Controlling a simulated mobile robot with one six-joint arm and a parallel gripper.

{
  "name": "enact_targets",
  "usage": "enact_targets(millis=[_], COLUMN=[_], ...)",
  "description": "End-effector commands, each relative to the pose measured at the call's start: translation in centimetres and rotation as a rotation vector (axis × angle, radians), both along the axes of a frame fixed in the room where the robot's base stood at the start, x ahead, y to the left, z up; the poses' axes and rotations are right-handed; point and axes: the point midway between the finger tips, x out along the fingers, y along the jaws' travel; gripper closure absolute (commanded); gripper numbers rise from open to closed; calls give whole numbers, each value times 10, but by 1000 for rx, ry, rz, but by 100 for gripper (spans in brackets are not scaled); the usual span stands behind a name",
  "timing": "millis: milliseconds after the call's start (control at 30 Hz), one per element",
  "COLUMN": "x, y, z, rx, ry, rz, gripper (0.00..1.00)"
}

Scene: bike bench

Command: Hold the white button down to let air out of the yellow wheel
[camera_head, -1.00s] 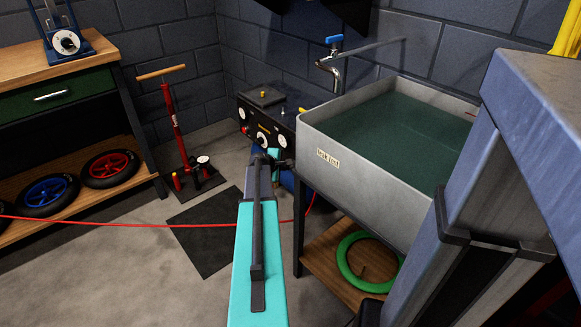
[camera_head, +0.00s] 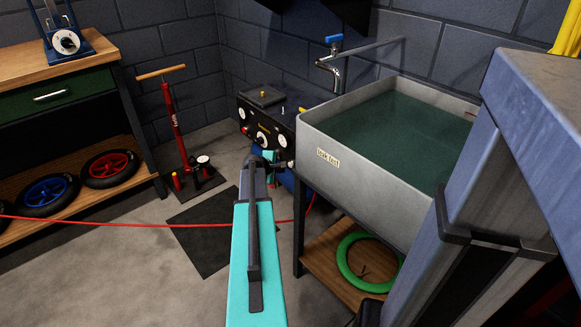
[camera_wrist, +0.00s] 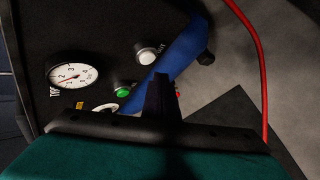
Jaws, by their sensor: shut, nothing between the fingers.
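The white button (camera_wrist: 148,53) is on the dark control panel (camera_wrist: 100,25) in the wrist view, above and slightly left of my gripper (camera_wrist: 162,79). My gripper is shut and empty, its dark fingertips apart from the white button in the picture. A green button (camera_wrist: 123,92) is left of the fingers. A red part shows just at their right side. A round dial gauge (camera_wrist: 73,76) is further left. In the head view the black panel unit (camera_head: 252,110) stands against the wall, partly hidden by my arm. I see no yellow wheel in these frames.
A grey water tank (camera_head: 350,165) stands right of the panel, with a green ring (camera_head: 346,270) on the shelf below. A red hose (camera_head: 150,224) crosses the floor. A red pump (camera_head: 177,130) stands at left. Blue and red wheels lie on the bench shelf.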

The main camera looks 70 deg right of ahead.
Motion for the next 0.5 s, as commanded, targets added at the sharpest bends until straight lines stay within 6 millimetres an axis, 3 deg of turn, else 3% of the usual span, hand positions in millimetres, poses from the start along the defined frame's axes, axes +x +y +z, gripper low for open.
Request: enact_targets(millis=[500], x=[18], y=[29], z=[0], rx=[1], ry=[1], rz=[0], gripper=[100])
